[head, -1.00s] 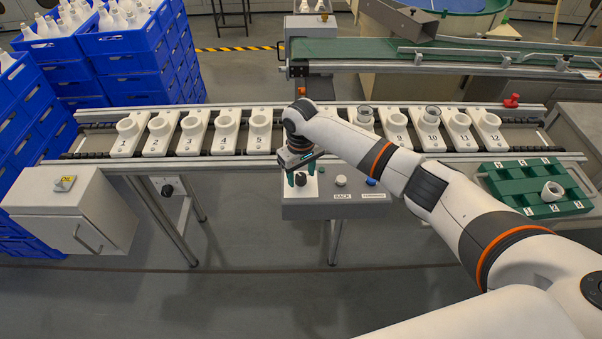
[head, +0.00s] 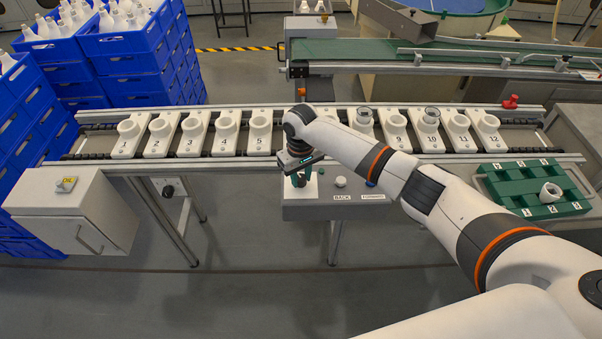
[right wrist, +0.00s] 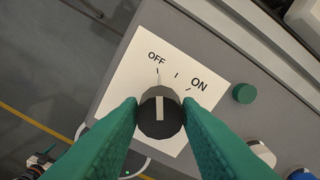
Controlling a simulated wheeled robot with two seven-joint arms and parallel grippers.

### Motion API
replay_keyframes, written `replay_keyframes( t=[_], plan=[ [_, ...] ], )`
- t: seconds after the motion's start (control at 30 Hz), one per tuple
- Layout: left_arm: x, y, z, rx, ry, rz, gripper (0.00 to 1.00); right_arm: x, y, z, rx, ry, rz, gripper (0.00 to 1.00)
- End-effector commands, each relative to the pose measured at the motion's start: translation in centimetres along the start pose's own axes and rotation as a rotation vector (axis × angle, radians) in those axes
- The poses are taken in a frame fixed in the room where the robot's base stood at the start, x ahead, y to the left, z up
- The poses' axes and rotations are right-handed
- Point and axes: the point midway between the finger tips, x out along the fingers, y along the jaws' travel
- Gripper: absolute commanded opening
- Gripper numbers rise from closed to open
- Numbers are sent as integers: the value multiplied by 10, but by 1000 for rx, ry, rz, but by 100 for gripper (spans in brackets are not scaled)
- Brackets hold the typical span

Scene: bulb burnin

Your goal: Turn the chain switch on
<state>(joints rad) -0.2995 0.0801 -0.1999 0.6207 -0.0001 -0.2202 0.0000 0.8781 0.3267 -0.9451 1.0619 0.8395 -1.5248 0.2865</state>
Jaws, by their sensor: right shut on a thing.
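The chain switch is a black round knob (right wrist: 161,113) with a white pointer line, on a white plate (right wrist: 185,85) marked OFF and ON. In the right wrist view its pointer line faces up toward the OFF tick, away from the ON tick. My right gripper (right wrist: 161,118) is shut on the knob, with one green finger against each side. In the head view my right gripper (head: 300,179) is at the left end of the grey control box (head: 325,210) and hides the knob. My left gripper is not in view.
A green button (right wrist: 243,93) sits right of the plate, with other buttons beside it. Behind the box runs the chain conveyor (head: 90,144) with numbered white holders. A green tray (head: 497,182) holds a white part at right. An oil cabinet (head: 65,215) stands left.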

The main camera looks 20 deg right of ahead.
Motion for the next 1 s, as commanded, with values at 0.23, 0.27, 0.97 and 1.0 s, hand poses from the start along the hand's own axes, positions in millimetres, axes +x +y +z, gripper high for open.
replay_keyframes(
  t=[0.23,0.27,0.97,1.0],
  plan=[
    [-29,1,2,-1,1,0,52,-6,1,-1,164,3,3,8],
    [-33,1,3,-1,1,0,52,-6,1,-1,190,3,2,8],
    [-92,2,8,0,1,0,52,-3,2,0,845,3,2,8],
    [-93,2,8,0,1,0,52,-3,1,0,878,2,1,8]
  ],
)
